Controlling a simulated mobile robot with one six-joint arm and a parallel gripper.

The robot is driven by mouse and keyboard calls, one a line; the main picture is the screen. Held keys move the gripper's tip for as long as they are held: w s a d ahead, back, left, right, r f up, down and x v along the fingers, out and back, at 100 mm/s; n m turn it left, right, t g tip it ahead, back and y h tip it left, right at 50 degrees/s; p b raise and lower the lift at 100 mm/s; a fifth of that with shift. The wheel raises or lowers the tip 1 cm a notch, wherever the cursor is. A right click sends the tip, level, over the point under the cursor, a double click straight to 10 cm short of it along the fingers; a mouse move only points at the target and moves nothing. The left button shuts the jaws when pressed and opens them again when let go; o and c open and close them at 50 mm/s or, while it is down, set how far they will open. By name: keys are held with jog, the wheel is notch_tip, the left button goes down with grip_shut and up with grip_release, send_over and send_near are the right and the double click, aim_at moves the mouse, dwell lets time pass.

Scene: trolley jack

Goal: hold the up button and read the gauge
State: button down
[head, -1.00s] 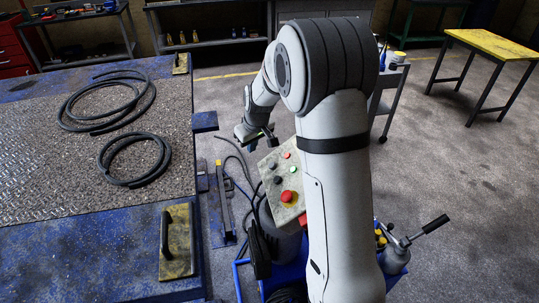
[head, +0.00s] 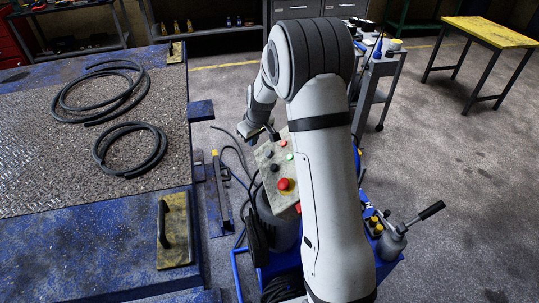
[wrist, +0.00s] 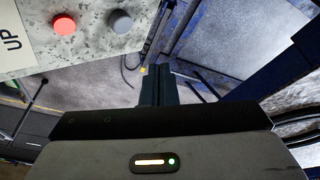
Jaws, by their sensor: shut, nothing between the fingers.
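The pale speckled control panel (head: 264,158) stands slightly right of centre in the head view, partly behind my arm. It carries a large red mushroom button (head: 286,184), a green button (head: 290,157), a small red button (head: 283,143) and dark buttons. In the wrist view the panel fills the upper left, with a red button (wrist: 64,25), a grey button (wrist: 120,21) and an "UP" label (wrist: 12,45) beside the red one. My gripper (wrist: 157,72) is shut and empty, just off the panel's edge, apart from both buttons. I cannot make out a gauge.
A blue platform with a textured plate (head: 60,150) and coiled black hoses (head: 132,150) fills the left. A blue trolley (head: 384,262) with a grey cylinder and lever is at lower right. A grey cart (head: 378,85) stands behind my arm.

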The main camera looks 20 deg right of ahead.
aim_at(265, 154)
jog(key=d+f+b, duration=0.2)
jog(key=f, duration=0.1)
jog(key=shift+d+f, duration=0.1)
jog(key=shift+f, duration=0.05)
jog(key=shift+d+f+b, duration=0.35)
jog(key=shift+d+b, duration=0.1)
jog(key=shift+f, duration=0.1)
dwell(1.6)
jog(key=shift+d+f+b, duration=0.25)
jog(key=shift+b, duration=0.35)
jog(key=shift+d+f+b, duration=0.35)
jog(key=shift+f+b, duration=0.05)
jog(key=shift+b, duration=0.15)
dwell(1.3)
jog(key=shift+r, duration=0.1)
dwell(1.0)
jog(key=shift+a+r+p, duration=0.35)
jog(key=shift+a+r, duration=0.25)
jog(key=shift+r, duration=0.05)
